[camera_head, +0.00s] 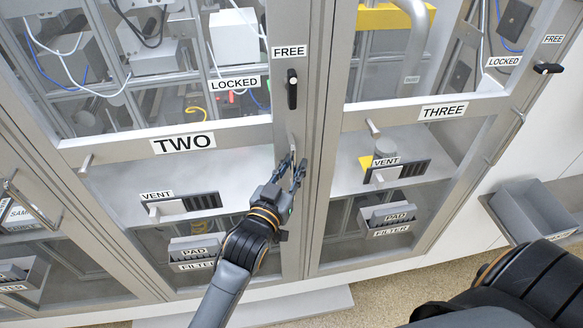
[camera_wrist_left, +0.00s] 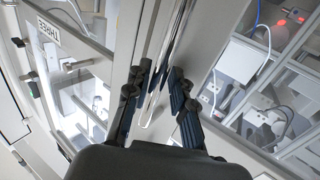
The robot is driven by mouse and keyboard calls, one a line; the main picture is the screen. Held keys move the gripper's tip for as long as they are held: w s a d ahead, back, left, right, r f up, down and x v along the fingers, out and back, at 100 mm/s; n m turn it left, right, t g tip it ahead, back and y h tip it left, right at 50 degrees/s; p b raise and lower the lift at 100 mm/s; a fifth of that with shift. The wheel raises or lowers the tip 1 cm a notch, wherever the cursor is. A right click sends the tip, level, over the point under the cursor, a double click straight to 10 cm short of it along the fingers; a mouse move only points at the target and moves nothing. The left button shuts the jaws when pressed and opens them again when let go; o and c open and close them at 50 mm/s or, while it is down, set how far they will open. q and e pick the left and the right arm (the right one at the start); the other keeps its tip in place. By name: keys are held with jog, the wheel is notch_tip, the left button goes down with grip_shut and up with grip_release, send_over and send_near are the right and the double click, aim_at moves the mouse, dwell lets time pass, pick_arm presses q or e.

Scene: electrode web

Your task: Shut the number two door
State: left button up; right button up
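The number two door (camera_head: 225,131) is a grey metal frame with clear panes, marked TWO (camera_head: 183,143). It looks flush or nearly flush with the post beside it; I cannot tell whether a small gap remains. Its black latch knob (camera_head: 292,89) stands upright below the FREE label (camera_head: 289,51), with LOCKED (camera_head: 235,83) to its left. My left gripper (camera_head: 292,170) is at the door's right edge. In the left wrist view its fingers (camera_wrist_left: 165,100) are apart, with the door's metal bar handle (camera_wrist_left: 171,55) between them. My right gripper is out of view.
Door THREE (camera_head: 443,111) is to the right, with its black knob (camera_head: 548,68) turned sideways. Small pegs, vents and PAD trays (camera_head: 195,250) stick out at the front. A grey bin (camera_head: 535,211) hangs at the right. My right arm fills the lower right corner.

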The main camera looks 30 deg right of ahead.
pick_arm(q)
jog(key=shift+s+a, duration=0.1)
jog(key=v, duration=1.1)
jog(key=shift+s+a, duration=0.25)
jog(key=shift+a, duration=0.05)
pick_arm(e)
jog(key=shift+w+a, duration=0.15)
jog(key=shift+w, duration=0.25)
